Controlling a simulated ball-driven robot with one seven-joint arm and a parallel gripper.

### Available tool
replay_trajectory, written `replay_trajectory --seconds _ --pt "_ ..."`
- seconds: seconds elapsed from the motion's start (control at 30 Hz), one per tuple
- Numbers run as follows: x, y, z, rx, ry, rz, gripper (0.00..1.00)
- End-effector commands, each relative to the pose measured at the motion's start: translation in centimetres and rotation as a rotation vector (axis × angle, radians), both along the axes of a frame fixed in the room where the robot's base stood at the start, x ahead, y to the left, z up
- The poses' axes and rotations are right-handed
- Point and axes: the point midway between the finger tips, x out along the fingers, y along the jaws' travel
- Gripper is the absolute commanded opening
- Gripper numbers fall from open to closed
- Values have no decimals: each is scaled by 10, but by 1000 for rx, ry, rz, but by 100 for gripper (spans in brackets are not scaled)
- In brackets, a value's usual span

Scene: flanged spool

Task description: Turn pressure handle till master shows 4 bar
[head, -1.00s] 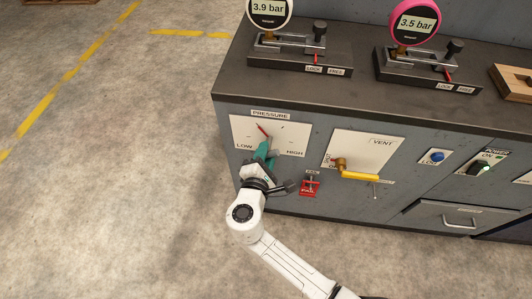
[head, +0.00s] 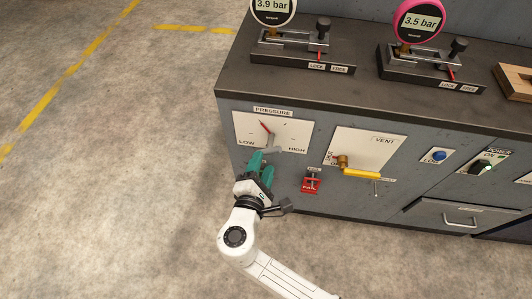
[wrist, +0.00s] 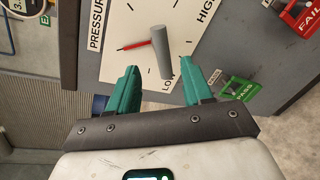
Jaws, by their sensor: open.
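The grey pressure handle (head: 270,152) sticks out from the white PRESSURE plate (head: 245,130) on the cabinet front. Its red pointer (head: 266,127) points up and to the left. In the wrist view the handle (wrist: 160,55) stands just beyond and between my fingertips, apart from them. My gripper (head: 261,167) is open and empty, with teal fingers that also show in the wrist view (wrist: 161,80). The white-rimmed gauge (head: 273,8) reads 3.9 bar and the pink-rimmed gauge (head: 419,22) reads 3.5 bar. I cannot read which is the master.
The yellow vent handle (head: 360,173) and a red FAIL tag (head: 312,183) are right of my gripper. Clear floor (head: 110,200) lies to the left.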

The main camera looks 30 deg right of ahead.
Motion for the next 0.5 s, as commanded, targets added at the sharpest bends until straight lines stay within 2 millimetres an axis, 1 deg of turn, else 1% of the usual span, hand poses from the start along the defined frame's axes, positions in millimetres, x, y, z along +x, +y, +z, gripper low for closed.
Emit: replay_trajectory --seconds 0.03,0.2,0.33,0.5 --pt "-7 7 2 0 0 4 50" --pt "-25 22 7 0 -1 3 50" --pt "-31 26 9 0 -1 0 50" --pt "-33 28 9 0 -2 0 50"
